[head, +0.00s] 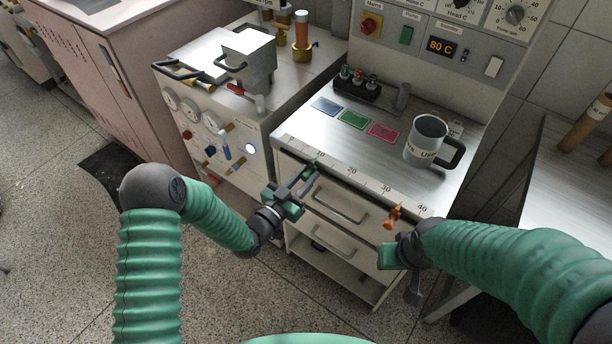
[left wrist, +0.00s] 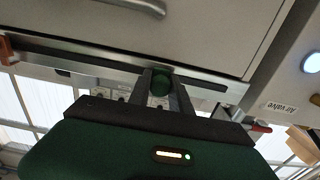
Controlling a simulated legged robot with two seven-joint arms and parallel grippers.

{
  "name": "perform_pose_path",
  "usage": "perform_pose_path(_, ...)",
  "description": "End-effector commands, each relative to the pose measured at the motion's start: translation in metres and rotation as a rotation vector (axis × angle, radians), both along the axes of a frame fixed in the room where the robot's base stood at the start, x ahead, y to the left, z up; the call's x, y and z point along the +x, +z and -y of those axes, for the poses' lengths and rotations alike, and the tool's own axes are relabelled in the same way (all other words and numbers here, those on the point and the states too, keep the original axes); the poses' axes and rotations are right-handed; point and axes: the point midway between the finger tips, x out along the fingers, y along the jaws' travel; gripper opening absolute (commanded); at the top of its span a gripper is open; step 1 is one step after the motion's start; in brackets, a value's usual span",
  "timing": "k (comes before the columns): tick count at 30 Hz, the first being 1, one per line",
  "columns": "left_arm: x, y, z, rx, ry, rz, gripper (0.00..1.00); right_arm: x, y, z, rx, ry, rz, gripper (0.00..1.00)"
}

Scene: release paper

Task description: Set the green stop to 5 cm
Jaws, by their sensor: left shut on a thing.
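The green stop (left wrist: 160,82) shows in the left wrist view as a dark green knob between the two fingers of my left gripper (left wrist: 165,90), under a metal rail. In the head view my left gripper (head: 306,176) reaches up to the bench's front edge and is shut on the stop, which is mostly hidden there. The number scale (head: 351,172) runs along that edge from 0 at the left to 40 at the right. The grip lies near the 10 mark; the exact reading cannot be told. My right gripper (head: 413,285) hangs at the right, its fingers unclear.
An orange stop (head: 393,216) sits farther right on the rail, close to my right gripper. Drawers with handles (head: 339,207) lie below the edge. A valve panel (head: 213,127) is at the left.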

Motion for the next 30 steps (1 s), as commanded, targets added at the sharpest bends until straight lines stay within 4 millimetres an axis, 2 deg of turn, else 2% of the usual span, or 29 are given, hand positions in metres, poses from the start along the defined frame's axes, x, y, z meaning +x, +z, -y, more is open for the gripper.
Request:
perform_pose_path(8, 0.000, -0.002, -0.002, 0.002, 0.001, -0.004, 0.00, 0.000, -0.001, 0.000, 0.000, 0.000, 0.000, 0.36)
perform_pose_path(18, 0.029, -0.003, -0.042, 0.002, 0.003, -0.003, 0.00, 0.000, -0.012, 0.000, 0.000, 0.000, 0.000, 0.36)
perform_pose_path(26, 0.029, -0.003, -0.043, 0.002, 0.003, -0.007, 0.00, 0.000, -0.011, 0.000, 0.000, 0.000, 0.000, 0.36)
perform_pose_path(27, 0.029, -0.003, -0.043, 0.003, 0.003, -0.006, 0.26, 0.000, -0.011, 0.000, 0.000, 0.000, 0.000, 0.36)
perform_pose_path(30, 0.029, -0.002, -0.042, 0.003, 0.002, -0.005, 0.39, 0.000, -0.011, 0.000, 0.000, 0.000, 0.000, 0.36)
